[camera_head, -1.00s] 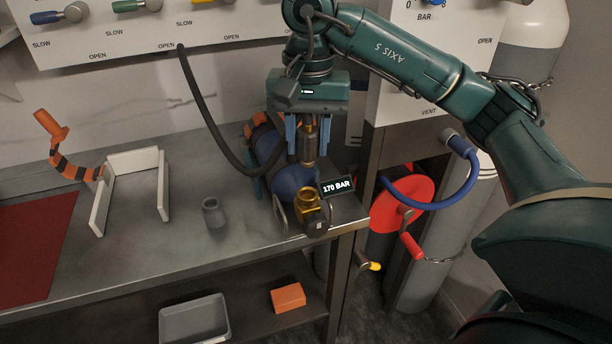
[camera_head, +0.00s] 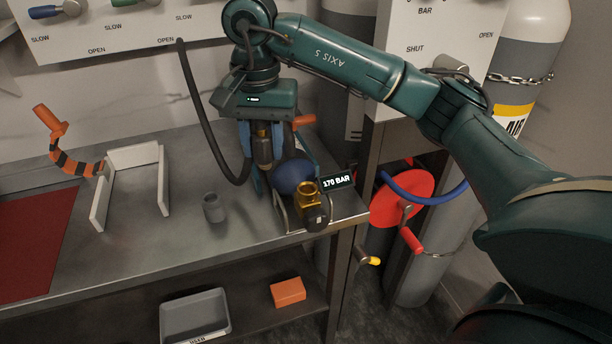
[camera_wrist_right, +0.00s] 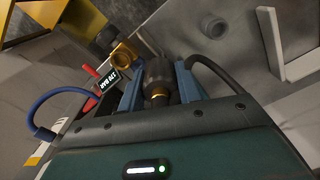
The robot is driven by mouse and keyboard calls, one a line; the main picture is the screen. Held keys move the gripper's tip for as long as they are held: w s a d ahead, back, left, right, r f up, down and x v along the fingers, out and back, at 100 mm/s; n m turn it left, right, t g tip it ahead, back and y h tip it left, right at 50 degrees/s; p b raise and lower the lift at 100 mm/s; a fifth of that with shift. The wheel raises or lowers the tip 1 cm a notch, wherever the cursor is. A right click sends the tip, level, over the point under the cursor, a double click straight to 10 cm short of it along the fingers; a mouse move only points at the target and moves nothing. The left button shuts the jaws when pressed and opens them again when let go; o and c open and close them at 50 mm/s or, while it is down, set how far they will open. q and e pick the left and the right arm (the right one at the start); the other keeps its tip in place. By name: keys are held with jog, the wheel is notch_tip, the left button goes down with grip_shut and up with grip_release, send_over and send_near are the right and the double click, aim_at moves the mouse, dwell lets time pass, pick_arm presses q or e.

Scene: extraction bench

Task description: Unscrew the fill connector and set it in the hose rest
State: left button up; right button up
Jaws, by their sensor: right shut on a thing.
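My right gripper (camera_head: 262,152) is shut on the fill connector (camera_head: 263,146), a dark and brass cylinder on the end of the black hose (camera_head: 203,112). The right wrist view shows the connector (camera_wrist_right: 158,76) upright between the blue fingers. It is apart from the brass cylinder valve (camera_head: 308,194), to its left and behind it. The valve's mouth is open at the top, and it also shows in the right wrist view (camera_wrist_right: 122,56). A small grey cup (camera_head: 214,208), probably the hose rest, stands on the bench front left of the gripper. My left gripper is not in view.
The blue cylinder (camera_head: 292,176) lies in a cradle at the bench's right end, beside a "170 BAR" display (camera_head: 338,182). A white frame (camera_head: 133,158) and an orange-black curved item (camera_head: 78,166) stand left. The bench between frame and cup is clear.

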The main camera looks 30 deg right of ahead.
jog(key=w+a+f, duration=0.3)
jog(key=w+a, duration=0.4)
jog(key=a, duration=0.2)
jog(key=shift+w+f+m+p, duration=0.25)
jog(key=shift+w+m+p, duration=0.05)
jog(key=shift+m, duration=0.1)
jog(key=shift+f, duration=0.15)
dwell(0.5)
jog(key=shift+a+f+b, duration=0.1)
jog(key=shift+f+b, duration=0.45)
jog(key=shift+f, duration=0.35)
dwell(0.8)
jog(key=shift+f+b, duration=1.3)
jog(key=shift+f, duration=0.95)
jog(key=o, duration=1.1)
jog(key=shift+o, duration=0.2)
